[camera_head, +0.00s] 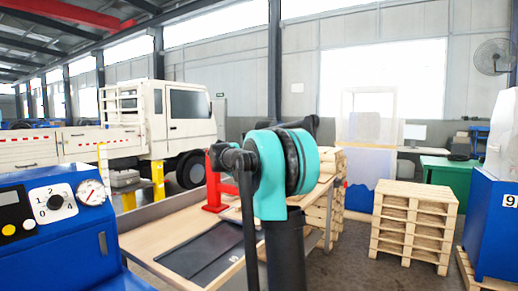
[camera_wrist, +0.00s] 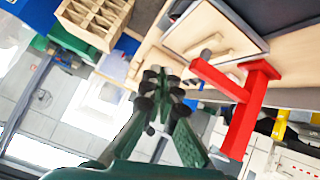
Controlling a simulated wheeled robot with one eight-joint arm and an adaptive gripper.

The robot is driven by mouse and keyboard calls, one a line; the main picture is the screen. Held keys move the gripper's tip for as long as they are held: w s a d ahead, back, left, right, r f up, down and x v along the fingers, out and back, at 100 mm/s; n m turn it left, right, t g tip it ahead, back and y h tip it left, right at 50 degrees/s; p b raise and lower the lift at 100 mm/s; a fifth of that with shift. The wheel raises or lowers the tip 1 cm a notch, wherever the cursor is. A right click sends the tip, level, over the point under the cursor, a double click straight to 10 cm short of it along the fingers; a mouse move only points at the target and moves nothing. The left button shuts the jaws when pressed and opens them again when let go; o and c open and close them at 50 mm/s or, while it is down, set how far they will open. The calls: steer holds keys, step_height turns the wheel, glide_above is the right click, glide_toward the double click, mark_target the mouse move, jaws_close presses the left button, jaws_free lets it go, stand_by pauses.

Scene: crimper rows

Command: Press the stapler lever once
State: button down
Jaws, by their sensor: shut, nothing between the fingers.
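A red upright device (camera_head: 214,184), which looks like the stapler, stands on the wooden-topped bench, partly hidden behind my arm. In the wrist view the red device (camera_wrist: 243,100) shows tilted, as a post with a crossbar and a long red arm that may be its lever. My gripper (camera_wrist: 163,82) is shut and empty. In the wrist view its dark fingertips lie left of the end of the red arm, with a gap in the picture. I cannot tell the depth between them.
The bench (camera_head: 152,238) carries a dark mat (camera_head: 205,252). A blue control box (camera_head: 60,235) with dial and gauge stands at the left. Stacked pallets (camera_head: 412,222) and a blue cabinet (camera_head: 497,225) stand at the right. A white truck (camera_head: 160,120) is behind.

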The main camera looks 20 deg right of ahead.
steer(key=w+d+r+m+t+h, duration=0.2)
steer(key=w+d+r+h, duration=0.1)
steer(key=w+r, duration=1.3)
steer(key=shift+d+r+m+h, duration=0.3)
steer(key=shift+r+h, duration=0.1)
steer(key=shift+r, duration=0.5)
steer(key=shift+w, duration=0.1)
steer(key=x, duration=1)
steer(key=shift+f, duration=0.65)
steer(key=shift+d+f, duration=0.15)
steer(key=shift+f, duration=1.05)
